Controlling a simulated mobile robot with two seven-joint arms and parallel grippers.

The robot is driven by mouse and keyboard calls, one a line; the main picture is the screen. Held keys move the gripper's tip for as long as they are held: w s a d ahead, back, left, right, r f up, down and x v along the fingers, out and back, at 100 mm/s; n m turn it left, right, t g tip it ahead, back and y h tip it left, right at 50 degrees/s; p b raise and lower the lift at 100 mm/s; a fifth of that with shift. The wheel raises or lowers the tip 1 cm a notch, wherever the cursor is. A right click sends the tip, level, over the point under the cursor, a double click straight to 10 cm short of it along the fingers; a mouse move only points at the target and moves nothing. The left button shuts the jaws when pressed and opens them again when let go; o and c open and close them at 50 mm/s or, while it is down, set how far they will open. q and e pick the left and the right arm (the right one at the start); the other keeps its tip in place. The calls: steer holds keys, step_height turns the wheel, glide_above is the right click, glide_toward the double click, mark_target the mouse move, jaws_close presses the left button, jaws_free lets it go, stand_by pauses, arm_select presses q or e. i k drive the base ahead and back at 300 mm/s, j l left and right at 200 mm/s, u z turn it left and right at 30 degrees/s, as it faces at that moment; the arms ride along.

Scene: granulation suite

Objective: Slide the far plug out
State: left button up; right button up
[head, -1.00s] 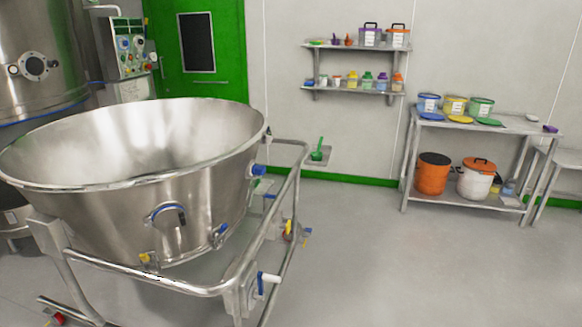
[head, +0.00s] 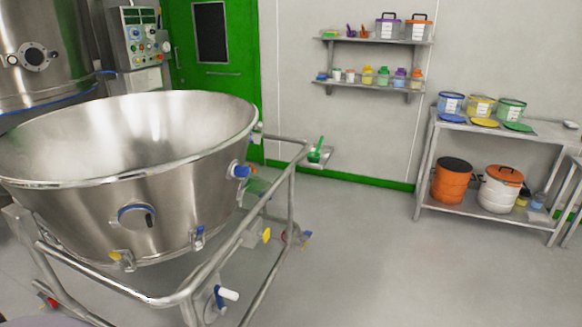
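A large steel bowl (head: 150,215) stands in a tubular trolley frame (head: 215,262) at the left of the head view. A blue plug with a pale collar (head: 240,170) sticks out of the bowl's right side. Lower on the frame, a white-handled fitting with a blue part (head: 227,294) shows at the near corner. A yellow knob (head: 266,235) sits on the right side of the frame. I cannot tell for sure which of these is the far plug. Neither of my grippers is in view.
A steel table with tubs (head: 475,123) and drums (head: 451,180) stands at the right. Wall shelves (head: 375,42) hold containers. A green scoop (head: 315,150) rests at the trolley's far corner. The floor (head: 400,265) between trolley and table is clear.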

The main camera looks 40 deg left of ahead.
mark_target(242, 172)
steer(key=i+l, duration=0.2)
steer(key=i, duration=0.3)
steer(key=i+l, duration=0.15)
steer(key=i, duration=0.35)
steer(key=i+u, duration=0.4)
steer(key=i+l+u, duration=0.1)
steer(key=i+u, duration=0.3)
steer(key=i, duration=0.2)
